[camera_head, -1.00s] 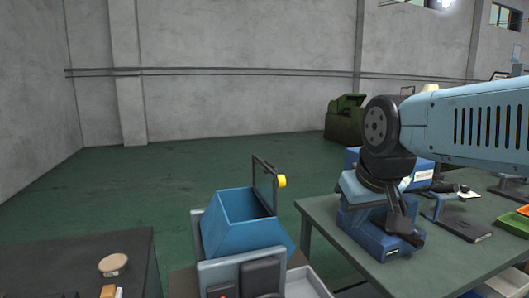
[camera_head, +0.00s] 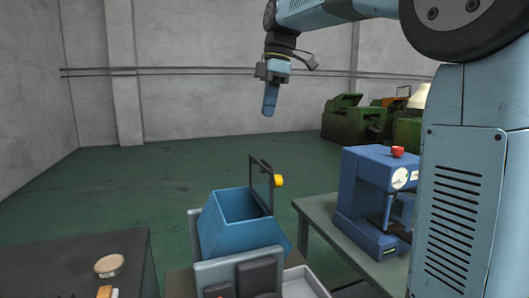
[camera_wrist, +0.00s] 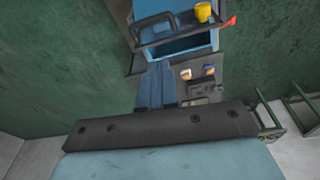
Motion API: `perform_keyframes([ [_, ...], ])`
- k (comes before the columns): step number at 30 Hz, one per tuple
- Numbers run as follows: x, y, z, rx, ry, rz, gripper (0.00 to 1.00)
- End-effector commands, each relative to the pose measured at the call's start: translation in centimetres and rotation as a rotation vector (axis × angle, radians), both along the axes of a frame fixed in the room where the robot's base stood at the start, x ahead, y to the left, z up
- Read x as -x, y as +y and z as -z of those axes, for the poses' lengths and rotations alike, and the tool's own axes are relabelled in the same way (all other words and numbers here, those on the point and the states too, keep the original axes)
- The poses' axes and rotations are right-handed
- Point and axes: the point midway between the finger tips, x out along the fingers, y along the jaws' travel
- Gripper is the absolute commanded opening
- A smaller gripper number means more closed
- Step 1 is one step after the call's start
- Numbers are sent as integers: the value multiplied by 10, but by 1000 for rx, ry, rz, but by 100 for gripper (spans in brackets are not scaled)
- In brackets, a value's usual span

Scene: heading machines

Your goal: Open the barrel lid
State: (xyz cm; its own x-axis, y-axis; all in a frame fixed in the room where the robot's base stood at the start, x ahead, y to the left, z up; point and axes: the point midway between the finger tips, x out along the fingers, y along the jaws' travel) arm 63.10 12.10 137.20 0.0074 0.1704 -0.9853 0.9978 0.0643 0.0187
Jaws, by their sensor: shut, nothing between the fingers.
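The blue barrel (camera_head: 240,237) stands low in the middle of the head view, its top open and its dark inside showing. A dark framed lid (camera_head: 261,184) with a yellow knob (camera_head: 279,180) stands upright at its right rim. My gripper (camera_head: 269,111) hangs above the barrel in the head picture, clear of it, fingers shut and pointing down. In the wrist view the shut blue fingers (camera_wrist: 160,68) point toward the barrel (camera_wrist: 185,45). The lid's dark handle (camera_wrist: 153,25) and yellow knob (camera_wrist: 203,12) show beyond the fingertips. Nothing is held.
A blue machine with a red knob (camera_head: 378,195) stands on a grey table (camera_head: 318,215) at right. A dark table (camera_head: 70,255) with a round tan piece (camera_head: 109,265) is at front left. Green machines (camera_head: 352,120) stand far back. Open green floor lies behind the barrel.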

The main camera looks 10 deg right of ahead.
Motion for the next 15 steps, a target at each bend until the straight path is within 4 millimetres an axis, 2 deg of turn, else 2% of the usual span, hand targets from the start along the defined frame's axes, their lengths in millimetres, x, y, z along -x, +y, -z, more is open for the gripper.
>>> perform_keyframes([
  [3, -13, 5, -5, -15, 12, -95, 0],
  [8, -18, 8, -5, -23, 17, -143, 0],
  [11, -17, 9, 3, -23, 18, -145, 0],
  [15, -16, 13, 24, -23, 19, -145, 0],
])
